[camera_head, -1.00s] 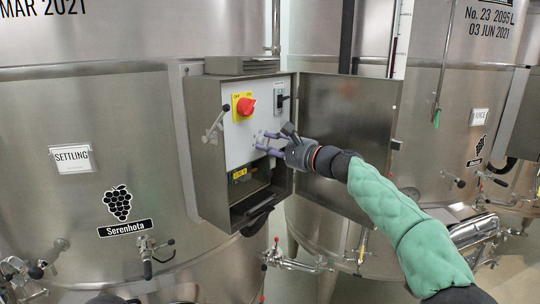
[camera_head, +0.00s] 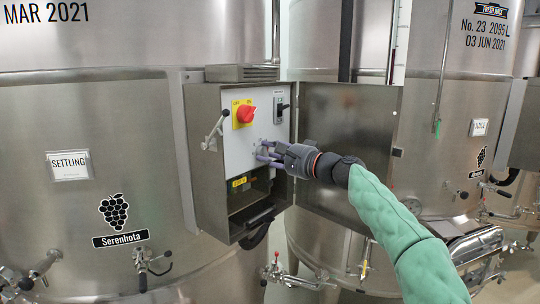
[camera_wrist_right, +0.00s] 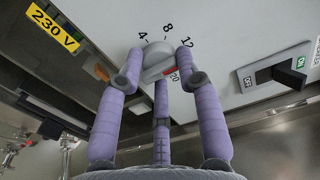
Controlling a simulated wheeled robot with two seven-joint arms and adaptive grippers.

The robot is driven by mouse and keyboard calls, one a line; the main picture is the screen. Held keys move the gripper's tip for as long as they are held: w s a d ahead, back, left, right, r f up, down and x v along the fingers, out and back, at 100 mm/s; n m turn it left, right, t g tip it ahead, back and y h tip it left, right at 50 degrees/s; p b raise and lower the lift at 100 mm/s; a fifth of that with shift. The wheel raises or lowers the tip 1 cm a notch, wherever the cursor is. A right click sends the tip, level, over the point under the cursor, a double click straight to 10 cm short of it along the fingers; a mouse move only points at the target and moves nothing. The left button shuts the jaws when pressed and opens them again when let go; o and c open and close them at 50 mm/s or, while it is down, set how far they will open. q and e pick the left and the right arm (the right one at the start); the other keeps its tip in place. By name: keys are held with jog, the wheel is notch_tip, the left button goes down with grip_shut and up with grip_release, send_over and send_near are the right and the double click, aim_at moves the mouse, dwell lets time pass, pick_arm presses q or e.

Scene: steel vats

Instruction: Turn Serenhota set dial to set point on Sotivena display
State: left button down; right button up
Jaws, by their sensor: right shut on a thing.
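My right gripper (camera_wrist_right: 160,70) is shut on the knob, with a purple finger on either side and a third finger below. In the head view my right gripper (camera_head: 264,152) reaches the panel from the right, and its fingers hide most of the dial. The Serenhota label (camera_head: 120,239) is on the left vat. I cannot make out a Sotivena display. My left gripper is not in view.
The open control box (camera_head: 205,150) carries a red rotary switch (camera_head: 246,110) on yellow and a black switch (camera_head: 282,103), also in the wrist view (camera_wrist_right: 275,75). Its door (camera_head: 350,120) stands open behind my right arm. A 230 V label (camera_wrist_right: 53,26) is beside the dial.

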jog(key=shift+f, duration=0.2)
jog(key=o, duration=1.2)
jog(key=shift+w, duration=0.1)
jog(key=shift+c, duration=0.2)
jog(key=shift+r, duration=0.1)
jog(key=v, duration=1.2)
